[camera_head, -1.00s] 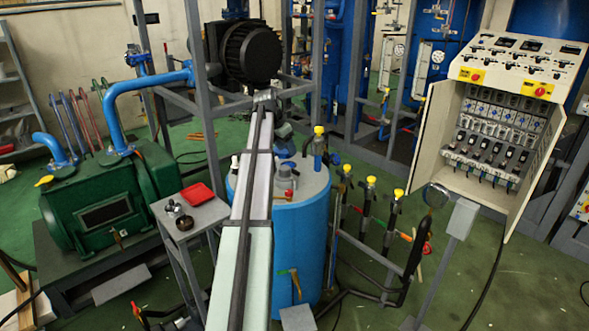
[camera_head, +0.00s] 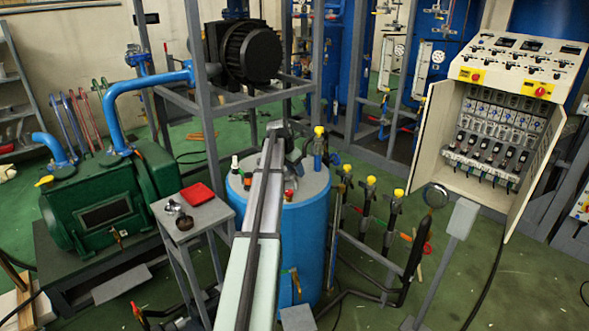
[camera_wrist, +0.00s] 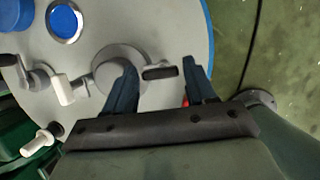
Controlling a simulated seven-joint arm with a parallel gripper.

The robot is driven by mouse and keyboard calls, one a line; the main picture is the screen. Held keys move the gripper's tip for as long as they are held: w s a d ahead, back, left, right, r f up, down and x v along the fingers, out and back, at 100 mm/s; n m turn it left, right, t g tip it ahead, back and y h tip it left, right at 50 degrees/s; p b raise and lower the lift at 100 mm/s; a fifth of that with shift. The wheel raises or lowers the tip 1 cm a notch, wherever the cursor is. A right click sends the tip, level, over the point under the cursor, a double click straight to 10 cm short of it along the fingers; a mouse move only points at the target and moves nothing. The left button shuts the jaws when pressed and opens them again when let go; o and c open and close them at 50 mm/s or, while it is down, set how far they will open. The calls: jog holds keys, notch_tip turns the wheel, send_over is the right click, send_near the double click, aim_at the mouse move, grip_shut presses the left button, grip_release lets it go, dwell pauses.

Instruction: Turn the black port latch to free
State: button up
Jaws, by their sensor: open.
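The black port latch (camera_wrist: 160,72) is a short dark bar beside the round grey port (camera_wrist: 119,69) on the tank lid, seen in the wrist view. My gripper (camera_wrist: 160,68) is open. Its two dark fingers lie on either side of the latch in the picture, with gaps to it; the height between them and the latch cannot be told. In the head view my gripper (camera_head: 277,130) is over the blue tank (camera_head: 307,235), and my arm hides the latch and much of the lid.
A blue round cap (camera_wrist: 64,20), a white block handle (camera_wrist: 62,89) and a white-tipped valve (camera_wrist: 38,143) stand on the lid. A red piece (camera_wrist: 186,102) shows by the right finger. A small table with a red tray (camera_head: 196,194) stands left of the tank; yellow-topped valves (camera_head: 370,181) stand right.

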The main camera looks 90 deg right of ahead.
jog(key=c, duration=0.8)
jog(key=shift+m, duration=0.3)
jog(key=m, duration=0.1)
jog(key=m+g+y, duration=0.1)
jog(key=m, duration=0.1)
jog(key=shift+d+m, duration=0.2)
jog(key=shift+m, duration=0.1)
jog(key=m+y, duration=0.2)
jog(key=m, duration=0.2)
jog(key=shift+w+d+m, duration=0.1)
jog(key=shift+d+m, duration=0.05)
jog(key=shift+m, duration=0.15)
jog(key=m+y, duration=0.1)
jog(key=m, duration=0.3)
jog(key=shift+d+y, duration=0.1)
jog(key=shift+y, duration=0.3)
jog(key=m+t+y, duration=0.1)
jog(key=m, duration=0.4)
jog(key=shift+y, duration=0.4)
